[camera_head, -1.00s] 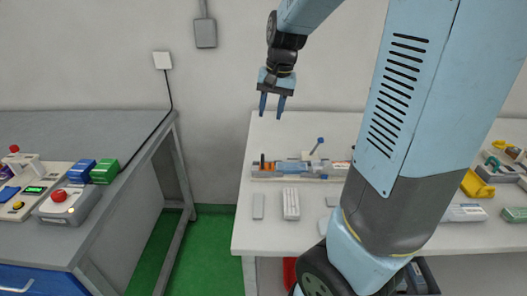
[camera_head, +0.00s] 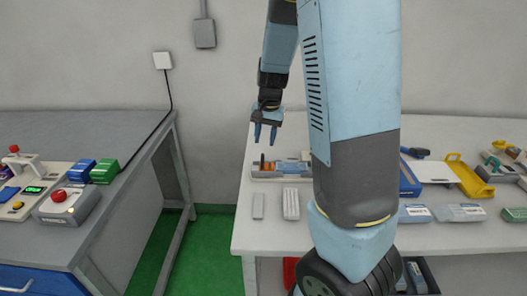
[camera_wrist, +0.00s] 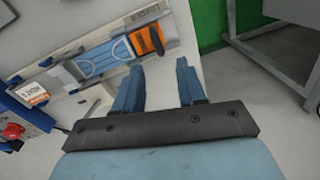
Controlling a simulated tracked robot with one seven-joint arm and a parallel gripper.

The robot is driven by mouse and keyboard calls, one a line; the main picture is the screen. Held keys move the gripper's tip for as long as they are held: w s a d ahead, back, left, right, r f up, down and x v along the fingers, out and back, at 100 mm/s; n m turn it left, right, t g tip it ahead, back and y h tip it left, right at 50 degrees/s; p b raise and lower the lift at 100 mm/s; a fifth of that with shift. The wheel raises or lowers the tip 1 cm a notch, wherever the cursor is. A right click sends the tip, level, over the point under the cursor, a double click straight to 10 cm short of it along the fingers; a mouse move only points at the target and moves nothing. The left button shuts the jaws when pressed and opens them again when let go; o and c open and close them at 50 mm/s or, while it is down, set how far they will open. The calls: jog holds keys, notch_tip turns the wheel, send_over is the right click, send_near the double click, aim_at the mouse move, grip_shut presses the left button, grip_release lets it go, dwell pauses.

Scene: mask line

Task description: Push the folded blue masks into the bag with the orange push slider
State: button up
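The orange push slider (camera_wrist: 149,38) stands at one end of a grey track (camera_wrist: 110,48) in the wrist view; it also shows small in the head view (camera_head: 262,162). The folded blue masks (camera_wrist: 104,58) lie in the track beside the slider. A pale, translucent piece (camera_wrist: 63,77), perhaps the bag, lies beyond the masks; I cannot tell for sure. My gripper (camera_head: 265,142) is open and empty above the slider end of the track. Its fingers (camera_wrist: 158,72) point towards the track, apart from the slider. My arm hides the track's right end in the head view.
Two grey blocks (camera_head: 258,206) (camera_head: 291,204) lie in front of the track. A blue tray (camera_head: 410,180), a yellow-handled item (camera_head: 470,178) and boxes (camera_head: 459,212) stand to the right. A separate table (camera_head: 110,130) with a red button (camera_head: 58,196) is at left.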

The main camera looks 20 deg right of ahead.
jog(key=shift+w+a+f, duration=0.1)
jog(key=shift+a+f, duration=0.05)
jog(key=shift+f, duration=1.25)
jog(key=shift+a+f, duration=0.1)
jog(key=shift+f, duration=1.3)
jog(key=shift+c, duration=0.5)
grip_shut()
